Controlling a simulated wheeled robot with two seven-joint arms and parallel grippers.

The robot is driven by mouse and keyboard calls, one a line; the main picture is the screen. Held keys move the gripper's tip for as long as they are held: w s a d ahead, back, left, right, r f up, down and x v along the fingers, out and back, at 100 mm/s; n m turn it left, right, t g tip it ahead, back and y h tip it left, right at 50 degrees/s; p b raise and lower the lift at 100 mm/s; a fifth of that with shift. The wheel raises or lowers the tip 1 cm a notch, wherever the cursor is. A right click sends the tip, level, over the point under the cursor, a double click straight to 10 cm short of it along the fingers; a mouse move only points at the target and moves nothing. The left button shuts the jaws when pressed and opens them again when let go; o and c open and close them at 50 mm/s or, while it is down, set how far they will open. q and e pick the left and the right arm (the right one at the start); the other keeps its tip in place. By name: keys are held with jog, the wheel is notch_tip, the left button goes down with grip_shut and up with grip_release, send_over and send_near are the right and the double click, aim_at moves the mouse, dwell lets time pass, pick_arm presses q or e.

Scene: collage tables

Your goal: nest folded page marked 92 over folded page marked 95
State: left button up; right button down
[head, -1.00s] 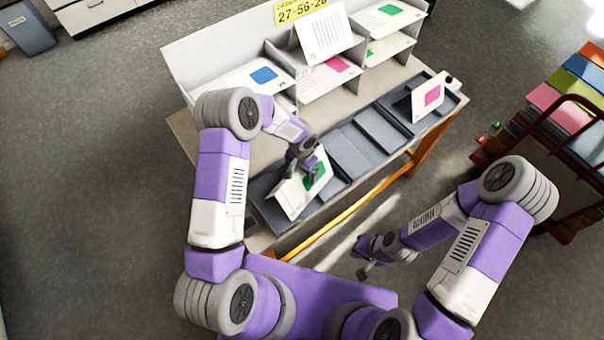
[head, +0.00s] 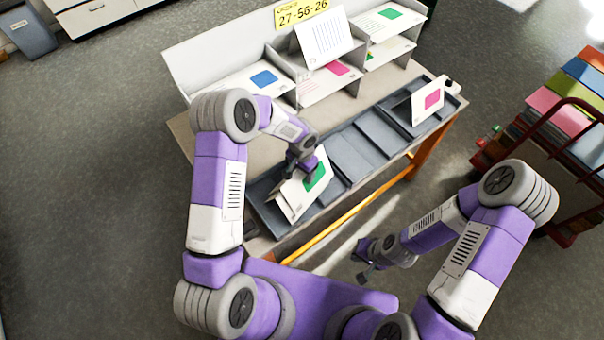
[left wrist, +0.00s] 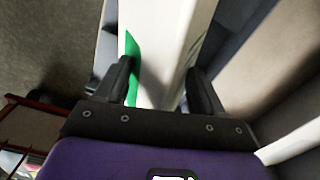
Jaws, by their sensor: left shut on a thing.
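A white folded page with a green patch (head: 288,200) is in my left gripper (head: 311,173), tilted over the left end of the grey sectioned tray (head: 350,152). In the left wrist view the same page (left wrist: 165,45) lies between the two fingers (left wrist: 165,95), its green patch by the left finger. I cannot tell whether it touches the tray. A folded page with a pink patch (head: 428,101) stands like a tent in the tray's right end. I cannot read 92 or 95 on either page. My right gripper (head: 365,262) hangs empty in front of the table, away from both pages.
A shelf rack (head: 300,92) at the table's back holds pages with blue, pink and green patches. A lined white sheet (head: 323,38) leans on it under a yellow sign (head: 301,11). A red cart (head: 532,150) with coloured stacks stands at right. The tray's middle sections look empty.

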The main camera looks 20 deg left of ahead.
aim_at(296, 172)
pick_arm(q)
notch_tip(296, 172, up, 8)
jog(key=shift+r, duration=0.1)
notch_tip(296, 172, up, 7)
jog(key=s+a+b, duration=0.1)
jog(key=s, duration=0.2)
jog(key=f+b, duration=0.2)
jog(key=f, duration=0.1)
jog(key=f+b, duration=0.3)
jog(key=f, duration=0.1)
jog(key=f+b, duration=0.3)
jog(key=f, duration=0.1)
jog(key=shift+w, duration=0.25)
notch_tip(296, 172, down, 6)
jog(key=b, duration=0.4)
jog(key=shift+r+b, duration=0.2)
jog(key=shift+b, duration=0.15)
jog(key=o, duration=1.2)
